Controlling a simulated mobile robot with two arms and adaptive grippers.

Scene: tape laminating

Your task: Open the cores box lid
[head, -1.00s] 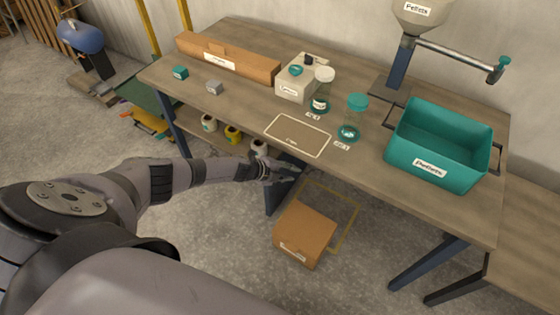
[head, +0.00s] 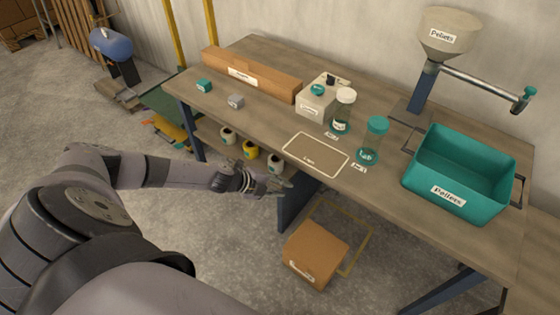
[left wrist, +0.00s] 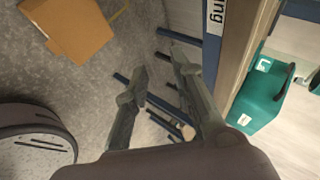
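A brown cardboard box (head: 317,249) with a white label sits on the floor by the workbench, and it also shows in the left wrist view (left wrist: 68,28). A long brown box (head: 272,83) with a label lies along the back of the bench top. Neither label is legible, so I cannot tell which is the cores box. Both look closed. My left gripper (head: 279,186) is in front of the bench, above and left of the floor box, touching neither box. In the left wrist view its fingers (left wrist: 160,85) are apart and empty. My right gripper is not in view.
The workbench (head: 385,190) carries a teal pellets bin (head: 440,199), two jars (head: 371,143), a white box (head: 316,104), a framed mat (head: 316,156) and small blocks. Several spools (head: 250,151) sit on the lower shelf. A yellowish frame (head: 362,228) lies by the floor box.

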